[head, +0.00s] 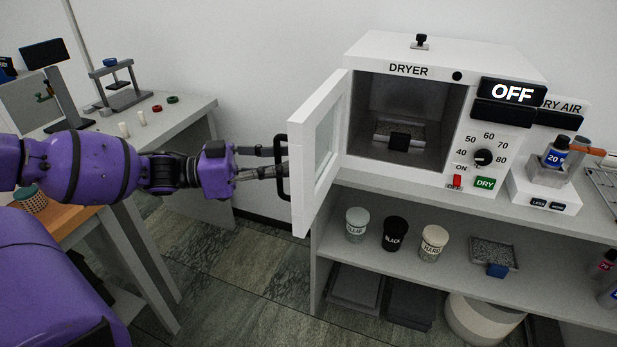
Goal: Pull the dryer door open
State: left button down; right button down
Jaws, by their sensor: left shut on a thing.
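The dryer (417,52) is a white box on the shelf unit's top. Its white door (311,185), with a glass pane, is hinged at the left and stands wide open, swung out toward me. The dark inside shows, with a tray (399,136) in it. A black bar handle (283,168) is on the door's outer face. My left gripper (278,164) reaches in from the left and is shut on the handle. The panel reads OFF (512,92). My right gripper is not in view.
Labelled cups, including a black one (395,234), and a tray with a blue handle (495,254) stand on the shelf below. A dry air unit (548,187) is right of the dryer. A table (187,122) with small items is at the left. Open floor lies between.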

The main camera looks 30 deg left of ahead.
pick_arm(q)
jog(key=w+a+m+g+h+b, duration=0.1)
jog(key=a+m+g+h+b, duration=0.1)
jog(key=a+b, duration=0.4)
jog(key=shift+w+a+f+g+b, duration=0.25)
jog(key=shift+a+g, duration=0.55)
jog(key=shift+a, duration=1.05)
jog(key=shift+s, duration=0.1)
jog(key=c, duration=2.1)
grip_release()
jog(key=shift+o, duration=1.4)
jog(key=shift+s+a+r, duration=0.15)
jog(key=shift+s+a, duration=0.05)
jog(key=shift+s, duration=0.05)
jog(key=shift+w, duration=0.1)
jog(key=shift+d, duration=0.1)
jog(key=v, duration=1.2)
